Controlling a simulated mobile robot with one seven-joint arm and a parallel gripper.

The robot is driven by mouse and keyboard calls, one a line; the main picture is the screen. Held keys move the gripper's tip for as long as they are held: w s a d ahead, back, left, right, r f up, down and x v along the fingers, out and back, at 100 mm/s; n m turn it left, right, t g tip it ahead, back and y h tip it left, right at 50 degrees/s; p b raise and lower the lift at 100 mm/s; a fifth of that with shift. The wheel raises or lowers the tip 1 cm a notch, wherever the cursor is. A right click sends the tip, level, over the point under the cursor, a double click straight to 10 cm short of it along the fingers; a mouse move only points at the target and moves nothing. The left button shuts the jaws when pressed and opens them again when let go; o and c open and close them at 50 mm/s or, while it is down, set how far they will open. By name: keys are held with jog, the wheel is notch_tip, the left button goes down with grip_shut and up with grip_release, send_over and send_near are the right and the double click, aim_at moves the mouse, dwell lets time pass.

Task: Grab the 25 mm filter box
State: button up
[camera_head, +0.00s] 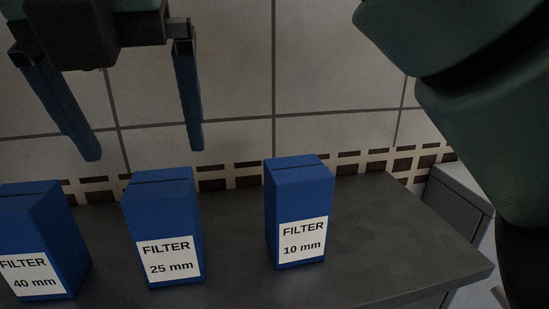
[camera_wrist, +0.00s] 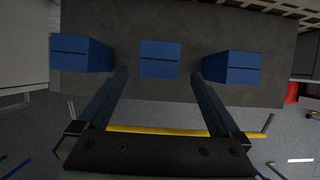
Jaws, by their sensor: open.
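The 25 mm filter box (camera_head: 165,222) is a blue upright box with a white label, standing on a dark counter between two similar boxes. In the wrist view it is the middle box (camera_wrist: 160,59), seen from above. My gripper (camera_head: 144,155) is open and empty, pointing down, with its blue fingertips above the box top in the head view. In the wrist view the fingers (camera_wrist: 160,75) are spread to either side of the middle box's line, with nothing between them. No contact with the box shows.
The 40 mm box (camera_head: 40,240) stands to the left, cut by the frame edge, and the 10 mm box (camera_head: 300,212) to the right. Gaps of bare counter (camera_head: 380,235) separate the boxes. A tiled wall (camera_head: 240,80) rises behind them.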

aim_at(159, 181)
jog(key=x, duration=0.7)
jog(key=shift+w+a+r, duration=0.1)
jog(key=shift+w+r, duration=0.1)
jog(key=shift+w, duration=0.1)
jog(key=shift+f, duration=0.3)
jog(key=x, duration=0.3)
jog(key=shift+f, duration=0.45)
jog(key=shift+w+a+f, duration=0.1)
jog(key=shift+w+f, duration=0.05)
jog(key=shift+s, duration=0.3)
jog(key=c, duration=0.5)
jog(key=shift+w, duration=0.1)
jog(key=c, duration=1)
